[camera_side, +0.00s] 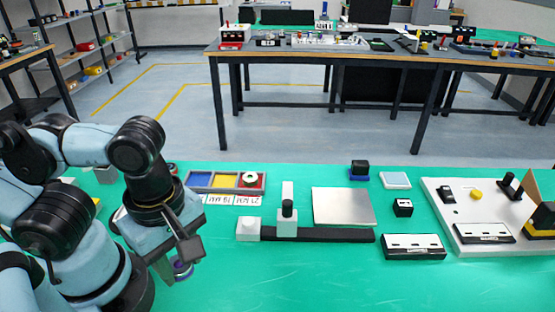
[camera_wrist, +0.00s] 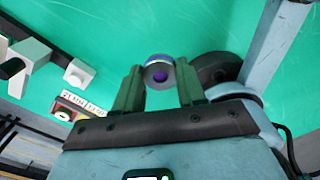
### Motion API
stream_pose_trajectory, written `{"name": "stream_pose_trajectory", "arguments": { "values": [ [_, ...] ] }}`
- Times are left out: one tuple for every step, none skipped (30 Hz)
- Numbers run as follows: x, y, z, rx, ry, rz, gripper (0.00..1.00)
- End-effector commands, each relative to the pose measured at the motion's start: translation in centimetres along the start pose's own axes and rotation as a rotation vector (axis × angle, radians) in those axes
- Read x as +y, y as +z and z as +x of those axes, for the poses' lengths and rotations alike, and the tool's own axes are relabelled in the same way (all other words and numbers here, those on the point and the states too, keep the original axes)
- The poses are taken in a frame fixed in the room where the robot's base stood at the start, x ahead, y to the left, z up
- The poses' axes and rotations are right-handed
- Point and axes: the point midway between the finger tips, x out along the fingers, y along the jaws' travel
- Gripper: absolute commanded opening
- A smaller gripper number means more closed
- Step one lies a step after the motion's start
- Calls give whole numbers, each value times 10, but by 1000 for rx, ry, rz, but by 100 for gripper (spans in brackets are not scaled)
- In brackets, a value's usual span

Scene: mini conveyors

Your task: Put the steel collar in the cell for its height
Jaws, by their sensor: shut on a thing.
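The steel collar (camera_wrist: 158,72) is a short ring with a shiny grey rim and a purple-looking bore. My gripper (camera_wrist: 157,84) is shut on it, one finger on each side. In the side view the collar (camera_side: 183,270) hangs under my gripper (camera_side: 178,258), apparently above the green table, partly hidden by the fingers. The tray (camera_side: 224,191) has blue, yellow and red cells in a row, with number labels along its front. A pale ring sits in the red cell; the blue and yellow cells look empty. The tray (camera_wrist: 88,112) is partly cut off in the wrist view.
A black rail (camera_side: 330,235) with white blocks (camera_side: 249,229) stands right of my gripper. Behind it lies a silver plate (camera_side: 342,206). A white board (camera_side: 447,215) with small parts is at the right. The green table front (camera_side: 300,285) is clear.

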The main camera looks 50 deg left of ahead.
Motion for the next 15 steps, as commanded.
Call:
{"name": "stream_pose_trajectory", "arguments": {
  "values": [
    [-3,3,-3,0,0,5,3],
    [-5,5,-4,0,0,5,3],
    [-6,6,-5,0,0,4,3],
    [-8,7,-6,0,0,4,3],
    [-8,8,-7,0,0,3,3],
    [-9,9,-8,0,0,3,3],
    [-10,10,-9,0,0,5,3],
    [-10,10,-10,0,0,10,3],
    [-9,11,-11,0,0,19,3],
    [-8,11,-12,0,0,30,3],
    [-6,12,-14,0,0,45,3],
    [-3,12,-16,0,0,70,3],
    [0,13,-19,0,0,94,3],
    [3,14,-21,0,0,120,3],
    [8,14,-24,0,0,162,3]
  ]
}}
